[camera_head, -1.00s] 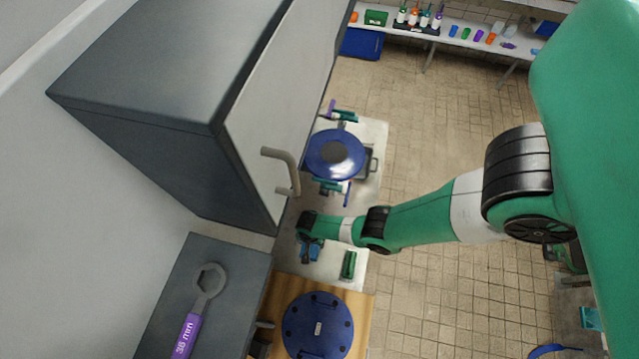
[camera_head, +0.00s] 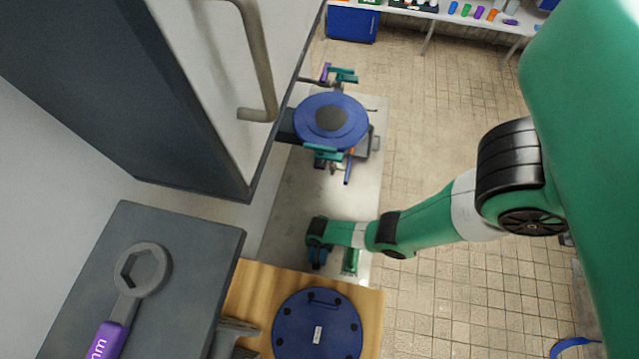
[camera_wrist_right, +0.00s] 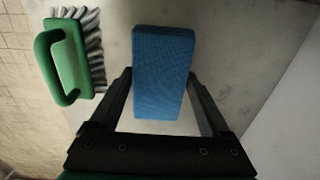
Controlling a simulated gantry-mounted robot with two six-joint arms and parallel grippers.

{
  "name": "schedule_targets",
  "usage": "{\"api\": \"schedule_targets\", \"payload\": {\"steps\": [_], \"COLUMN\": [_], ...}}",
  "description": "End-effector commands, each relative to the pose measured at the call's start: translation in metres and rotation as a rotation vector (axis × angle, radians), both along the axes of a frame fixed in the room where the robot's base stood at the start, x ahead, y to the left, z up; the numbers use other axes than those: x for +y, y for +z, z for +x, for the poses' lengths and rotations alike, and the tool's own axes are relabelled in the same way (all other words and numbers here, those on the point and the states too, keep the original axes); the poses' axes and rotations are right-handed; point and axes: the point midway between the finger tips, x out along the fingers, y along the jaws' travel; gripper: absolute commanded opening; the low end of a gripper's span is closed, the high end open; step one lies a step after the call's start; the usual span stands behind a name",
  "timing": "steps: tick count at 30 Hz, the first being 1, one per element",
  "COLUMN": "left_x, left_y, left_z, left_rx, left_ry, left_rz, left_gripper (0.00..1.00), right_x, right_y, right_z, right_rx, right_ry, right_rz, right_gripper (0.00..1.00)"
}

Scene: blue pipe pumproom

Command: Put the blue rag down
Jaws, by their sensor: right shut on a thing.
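The blue rag (camera_wrist_right: 163,70) is a folded block between the fingers of my right gripper (camera_wrist_right: 160,85) in the right wrist view. The gripper is shut on it. In the head view my right gripper (camera_head: 318,240) points down over the near end of a pale bench top (camera_head: 300,205), and a bit of the rag (camera_head: 317,258) shows below it. Whether the rag touches the surface I cannot tell. A green brush (camera_wrist_right: 68,55) with pale bristles lies left of the rag in the wrist view. My left gripper is not in view.
A blue round flange (camera_head: 331,121) with teal clamps stands farther along the bench. A grey cabinet (camera_head: 130,90) with a handle overhangs at left. A purple wrench (camera_head: 125,300) lies on a grey top. A blue cover (camera_head: 317,330) lies on wood. Bare bench lies between flange and gripper.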

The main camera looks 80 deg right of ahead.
Motion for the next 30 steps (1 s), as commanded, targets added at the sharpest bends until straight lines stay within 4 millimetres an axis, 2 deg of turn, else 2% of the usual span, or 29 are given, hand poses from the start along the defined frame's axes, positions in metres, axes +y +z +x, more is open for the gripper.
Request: {"api": "schedule_targets", "payload": {"steps": [1,5,12,19,23,24,27,30], "left_x": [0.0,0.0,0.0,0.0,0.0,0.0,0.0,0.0], "left_y": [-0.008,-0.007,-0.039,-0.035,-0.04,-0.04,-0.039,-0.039], "left_z": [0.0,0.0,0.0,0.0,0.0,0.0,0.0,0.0], "left_rx": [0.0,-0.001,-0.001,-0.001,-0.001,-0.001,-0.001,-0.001], "left_ry": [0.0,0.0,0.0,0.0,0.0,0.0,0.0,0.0], "left_rz": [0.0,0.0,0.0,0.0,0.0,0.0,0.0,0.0], "left_gripper": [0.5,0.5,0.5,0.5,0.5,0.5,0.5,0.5], "right_x": [0.0,0.0,0.0,0.0,0.0,0.0,0.0,0.0], "right_y": [-0.008,-0.008,-0.044,-0.041,-0.046,-0.046,-0.045,-0.045], "right_z": [0.0,0.0,0.0,0.0,0.0,0.0,0.0,0.0], "right_rx": [-0.001,-0.001,0.0,0.0,0.0,0.0,0.0,0.0], "right_ry": [0.0,0.0,0.0,0.0,0.0,0.0,0.0,0.0], "right_rz": [0.0,0.0,0.0,0.0,0.0,0.0,0.0,0.0], "right_gripper": [0.0,0.0,0.0,0.0,0.0,0.83,1.0,1.0]}}
